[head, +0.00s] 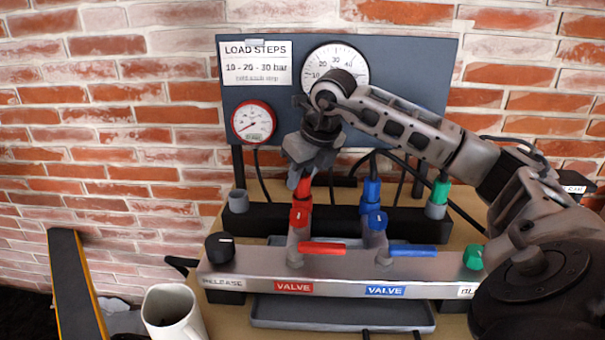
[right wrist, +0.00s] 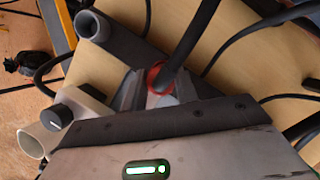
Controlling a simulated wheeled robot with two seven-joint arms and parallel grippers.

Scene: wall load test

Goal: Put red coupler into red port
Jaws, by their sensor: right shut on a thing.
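My right gripper (head: 303,172) is shut on the red coupler (head: 304,186), which points down. In the right wrist view the gripper (right wrist: 158,92) has its fingers on both sides of the red coupler (right wrist: 156,76), with its black hose running up. The red port (head: 299,215) stands on the grey manifold (head: 340,266), directly below the coupler. The coupler's lower end meets the top of the port in the picture; I cannot tell whether it is seated. My left gripper is not in view.
A green coupler (head: 440,190) sits in a holder, and an empty grey holder (head: 238,201) is at left. A white mug (head: 172,311) stands front left. Gauges (head: 254,122) hang behind.

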